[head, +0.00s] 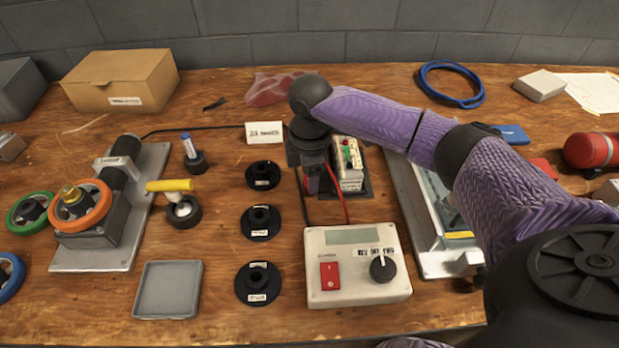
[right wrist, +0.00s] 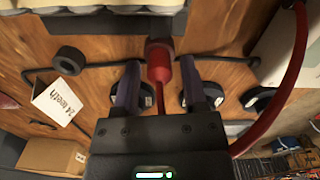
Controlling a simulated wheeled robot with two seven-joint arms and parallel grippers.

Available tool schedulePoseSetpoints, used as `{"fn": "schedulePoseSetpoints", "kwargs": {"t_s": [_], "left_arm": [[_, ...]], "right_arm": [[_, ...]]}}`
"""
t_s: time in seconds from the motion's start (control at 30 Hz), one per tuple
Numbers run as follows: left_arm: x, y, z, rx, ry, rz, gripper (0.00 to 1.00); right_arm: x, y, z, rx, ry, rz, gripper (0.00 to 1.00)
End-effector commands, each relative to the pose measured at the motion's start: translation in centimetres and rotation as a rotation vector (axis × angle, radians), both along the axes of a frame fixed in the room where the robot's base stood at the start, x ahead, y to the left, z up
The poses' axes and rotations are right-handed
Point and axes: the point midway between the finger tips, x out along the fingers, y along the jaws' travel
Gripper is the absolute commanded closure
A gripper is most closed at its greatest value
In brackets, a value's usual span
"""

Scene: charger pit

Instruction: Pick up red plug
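The red plug (right wrist: 160,62) shows in the right wrist view with a red cable (right wrist: 292,82) running from it. My right gripper (right wrist: 161,74) is open, with one purple finger on each side of the plug and narrow gaps between. In the head view my right gripper (head: 313,182) points down just left of the battery pack (head: 349,165). The plug is mostly hidden there behind the gripper, and a red cable (head: 337,192) runs down from it. My left gripper is not in view.
A control box (head: 325,285) with a red switch and dial stands in front. Black round holders (head: 262,222) and a grey tray (head: 167,290) lie to the left. A small white label card (head: 264,132) stands behind. My right arm reaches over the metal-framed unit (head: 436,258).

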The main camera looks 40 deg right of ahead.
Motion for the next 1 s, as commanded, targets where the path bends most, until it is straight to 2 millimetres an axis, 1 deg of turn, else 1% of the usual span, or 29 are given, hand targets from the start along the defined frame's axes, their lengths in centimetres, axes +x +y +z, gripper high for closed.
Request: {"fn": "schedulePoseSetpoints", "kwargs": {"t_s": [0.03,0.23,0.5,0.57,0.67,0.8,0.9,1.0], "left_arm": [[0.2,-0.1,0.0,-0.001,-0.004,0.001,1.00],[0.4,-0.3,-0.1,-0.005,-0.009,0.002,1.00],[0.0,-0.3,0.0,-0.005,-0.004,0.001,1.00],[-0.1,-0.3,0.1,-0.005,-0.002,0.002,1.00],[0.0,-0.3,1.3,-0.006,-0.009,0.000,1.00],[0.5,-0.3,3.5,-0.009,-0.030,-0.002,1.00],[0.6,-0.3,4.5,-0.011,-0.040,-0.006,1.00],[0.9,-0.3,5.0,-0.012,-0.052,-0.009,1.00]], "right_arm": [[0.0,0.0,0.0,0.000,0.000,0.000,0.57],[0.0,0.0,0.0,0.000,0.000,0.000,1.00],[0.0,0.0,0.0,0.000,0.000,0.000,1.00],[0.0,0.0,0.3,0.001,-0.001,0.000,1.00],[0.1,0.0,2.3,0.000,-0.004,0.000,1.00],[0.1,0.0,6.5,0.001,-0.008,0.000,1.00],[0.1,0.0,8.7,0.001,-0.005,0.000,1.00],[0.1,0.0,9.9,0.002,-0.004,0.000,1.00]]}}
